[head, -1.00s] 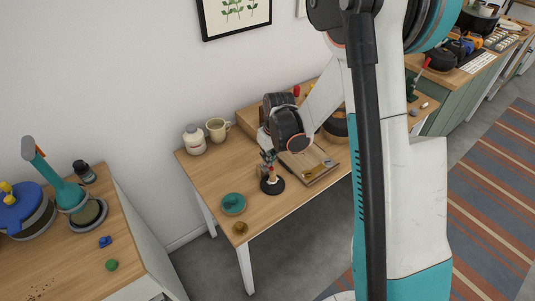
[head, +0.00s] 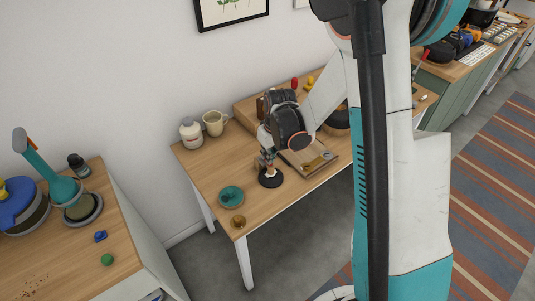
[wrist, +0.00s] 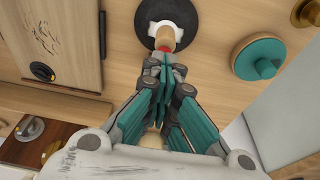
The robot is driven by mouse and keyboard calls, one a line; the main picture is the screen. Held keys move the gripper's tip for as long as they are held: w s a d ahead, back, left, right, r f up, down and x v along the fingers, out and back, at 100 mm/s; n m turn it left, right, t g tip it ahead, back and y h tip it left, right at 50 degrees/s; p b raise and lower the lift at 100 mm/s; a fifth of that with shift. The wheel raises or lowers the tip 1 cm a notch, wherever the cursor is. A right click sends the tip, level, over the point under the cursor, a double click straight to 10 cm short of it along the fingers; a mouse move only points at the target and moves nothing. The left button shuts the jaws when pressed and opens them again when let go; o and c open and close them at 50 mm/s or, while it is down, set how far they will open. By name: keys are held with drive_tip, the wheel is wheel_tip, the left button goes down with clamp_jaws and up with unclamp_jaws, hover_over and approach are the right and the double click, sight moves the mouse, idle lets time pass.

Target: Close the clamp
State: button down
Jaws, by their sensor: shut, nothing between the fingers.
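A small stand with a round black base (head: 270,179) is on the wooden table near its front edge; I cannot tell for sure that it is the clamp. In the wrist view its black base (wrist: 200,14) carries a white piece and a wooden stem (wrist: 165,36) with a red band or tip. My gripper (head: 266,163) is just above the stand, pointing down. In the wrist view my gripper (wrist: 163,62) has its fingers together and empty, with the tips right at the stem's red end. They partly cover it; contact is unclear.
A teal dish (head: 231,196) and a brass-coloured knob-like piece (head: 238,222) are close to the stand. A wooden tray (head: 318,166) lies to its right. A white jar (head: 191,133) and a mug (head: 214,123) stand behind.

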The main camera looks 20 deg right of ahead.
drive_tip(key=shift+s+f, duration=0.1)
drive_tip(key=shift+w+a+r, duration=0.2)
drive_tip(key=shift+w+r, duration=0.05)
drive_tip(key=shift+w, duration=0.45)
drive_tip(key=shift+r, duration=0.3)
drive_tip(key=p+v, duration=0.3)
drive_tip(key=v, duration=0.1)
drive_tip(key=shift+w+a+r, duration=0.1)
drive_tip(key=shift+w+a, duration=0.05)
drive_tip(key=shift+w, duration=0.3)
drive_tip(key=s+d+r+p, duration=0.1)
drive_tip(key=s+r, duration=0.3)
drive_tip(key=r, duration=0.4)
drive_tip(key=shift+d+r+p, duration=0.15)
drive_tip(key=shift+r+p, duration=0.1)
drive_tip(key=shift+p, duration=0.45)
drive_tip(key=shift+r, duration=0.1)
drive_tip(key=s+r+m+t+b, duration=0.1)
drive_tip(key=s+r+t, duration=0.1)
drive_tip(key=s+r, duration=0.4)
drive_tip(key=s+a+r+m+t+b, duration=0.1)
drive_tip(key=s+r, duration=0.5)
drive_tip(key=s, duration=0.9)
drive_tip(key=shift+a+r+m+t+h, duration=0.3)
drive_tip(key=shift+r+m+t+h, duration=0.1)
drive_tip(key=shift+m+t, duration=0.5)
